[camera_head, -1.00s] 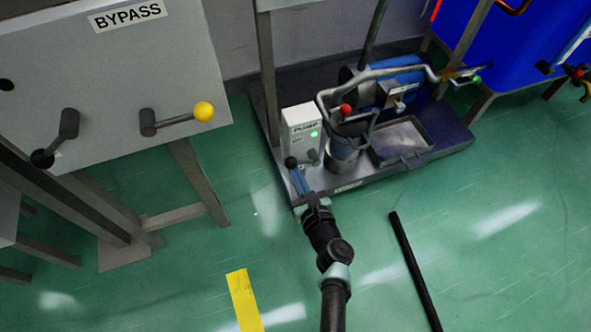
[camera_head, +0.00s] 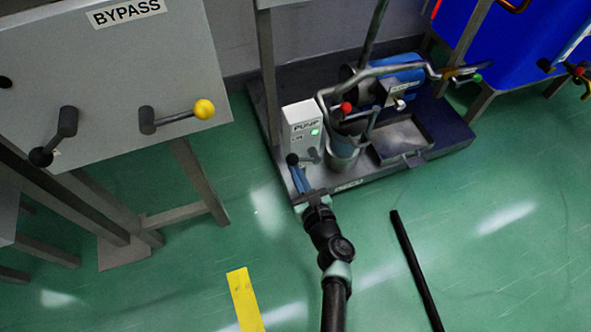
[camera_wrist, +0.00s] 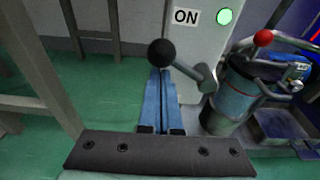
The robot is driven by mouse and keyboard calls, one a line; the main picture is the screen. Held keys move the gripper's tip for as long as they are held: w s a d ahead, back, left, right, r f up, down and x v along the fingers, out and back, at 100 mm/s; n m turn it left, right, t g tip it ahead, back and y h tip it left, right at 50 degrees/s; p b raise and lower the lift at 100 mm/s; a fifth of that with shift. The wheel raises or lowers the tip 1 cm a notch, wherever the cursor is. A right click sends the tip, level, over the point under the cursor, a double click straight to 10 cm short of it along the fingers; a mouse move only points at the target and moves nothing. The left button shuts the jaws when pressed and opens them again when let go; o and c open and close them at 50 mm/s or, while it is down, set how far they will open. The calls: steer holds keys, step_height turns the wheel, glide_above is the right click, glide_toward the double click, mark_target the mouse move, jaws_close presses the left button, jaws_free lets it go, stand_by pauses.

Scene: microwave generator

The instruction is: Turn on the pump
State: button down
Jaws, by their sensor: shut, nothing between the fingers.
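The white pump box (camera_head: 301,113) stands on the dark skid, with a green light (camera_head: 315,131) glowing on its front. The wrist view shows the light (camera_wrist: 224,16) beside an "ON" label (camera_wrist: 187,17). A grey lever (camera_wrist: 187,68) with a black ball knob (camera_wrist: 161,53) comes out of the box; its knob points left, and it also shows in the head view (camera_head: 292,158). My gripper (camera_wrist: 161,74) has its blue fingers together and empty, just below the knob. I cannot tell whether the fingertips touch the lever.
A bypass panel (camera_head: 100,75) with two levers stands at the left. A blue cylinder (camera_head: 343,149) and a red-knobbed handle (camera_head: 346,107) are right of the pump box. A black bar (camera_head: 415,268) lies at the lower right. Green floor is open in front of the skid.

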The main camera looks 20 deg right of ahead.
steer(key=s+f+p, duration=0.1)
steer(key=s+p, duration=0.1)
steer(key=s, duration=0.7)
steer(key=shift+s+f, duration=0.2)
steer(key=shift+f, duration=0.05)
steer(key=shift+d, duration=0.1)
